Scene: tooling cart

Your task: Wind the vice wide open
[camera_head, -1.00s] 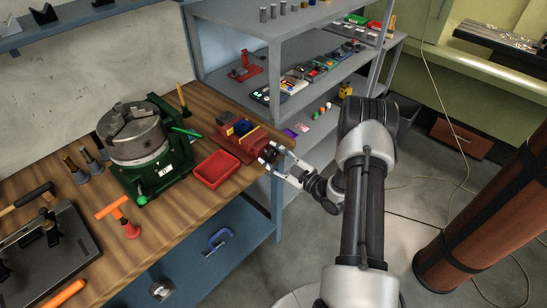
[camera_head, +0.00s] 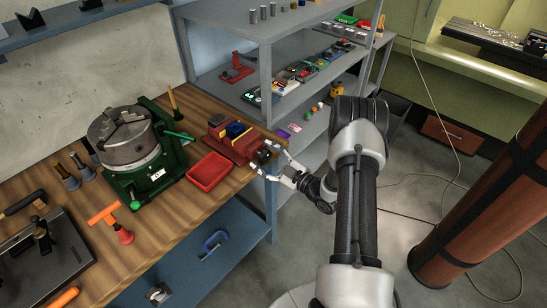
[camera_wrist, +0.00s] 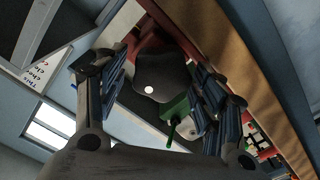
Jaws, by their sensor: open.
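The red vice (camera_head: 243,149) sits at the right end of the wooden bench, with a blue block (camera_head: 236,129) and yellow strips at its jaws. Its dark round knob (camera_head: 264,156) faces my gripper. My gripper (camera_head: 267,158) is open at the bench end, with one finger on each side of the knob. In the wrist view the dark lobed knob (camera_wrist: 160,82) lies between the spread fingers of my gripper (camera_wrist: 152,92). I cannot tell whether either finger touches it. The knob hides most of the vice there.
A red tray (camera_head: 209,171) lies in front of the vice. A green rotary table (camera_head: 165,171) with a grey chuck (camera_head: 124,137) stands left of it. Grey shelves (camera_head: 243,90) with small parts stand behind.

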